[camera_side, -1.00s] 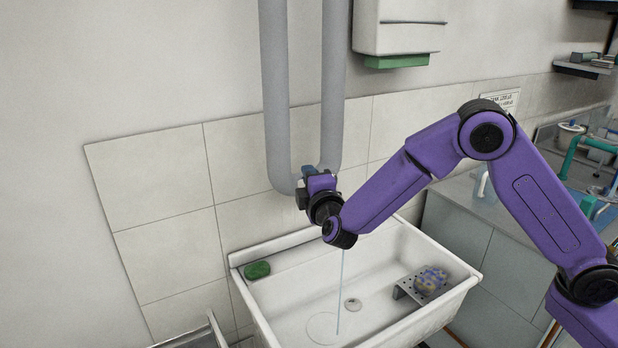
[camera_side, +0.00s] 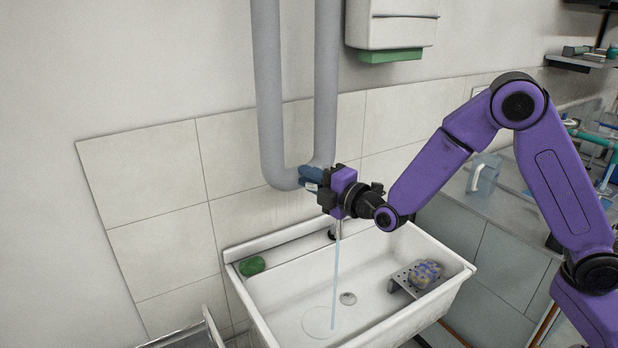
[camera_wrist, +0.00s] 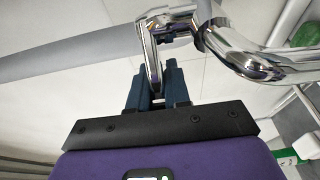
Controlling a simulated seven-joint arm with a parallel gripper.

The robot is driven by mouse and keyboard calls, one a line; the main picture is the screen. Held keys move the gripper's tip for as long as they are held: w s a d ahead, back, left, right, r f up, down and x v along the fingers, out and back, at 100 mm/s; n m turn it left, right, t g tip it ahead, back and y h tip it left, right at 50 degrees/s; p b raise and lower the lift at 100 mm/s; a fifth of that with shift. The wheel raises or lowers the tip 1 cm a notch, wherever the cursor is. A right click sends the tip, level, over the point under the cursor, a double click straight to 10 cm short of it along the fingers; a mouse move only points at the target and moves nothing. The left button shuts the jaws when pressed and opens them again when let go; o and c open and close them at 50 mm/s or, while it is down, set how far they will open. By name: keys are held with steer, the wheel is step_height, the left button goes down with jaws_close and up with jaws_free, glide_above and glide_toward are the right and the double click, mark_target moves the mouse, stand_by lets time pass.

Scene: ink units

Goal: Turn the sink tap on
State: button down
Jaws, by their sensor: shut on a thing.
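The tap (camera_wrist: 262,65) is shiny chrome and fills the upper right of the wrist view. Its narrow chrome lever (camera_wrist: 152,62) reaches down between the blue fingers of my gripper (camera_wrist: 156,84). My gripper is shut on the lever. In the side view, my gripper (camera_side: 311,177) is at the wall above the sink (camera_side: 290,287), and my wrist hides most of the tap. A thin, steady stream of water (camera_side: 335,285) falls into the white basin, with a ring of ripples where it lands.
Grey pipes (camera_side: 266,100) run down the wall behind my gripper. A dispenser (camera_side: 392,25) hangs at upper right. A green soap (camera_side: 252,265) lies on the sink's left ledge. A clear jug (camera_side: 484,175) stands on the right counter.

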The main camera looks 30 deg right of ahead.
stand_by(0.3)
steer(key=c, duration=1.2)
jaws_free()
steer(key=shift+o, duration=0.2)
steer(key=shift+s, duration=0.15)
steer(key=v, duration=1.7)
steer(key=shift+s+d, duration=0.1)
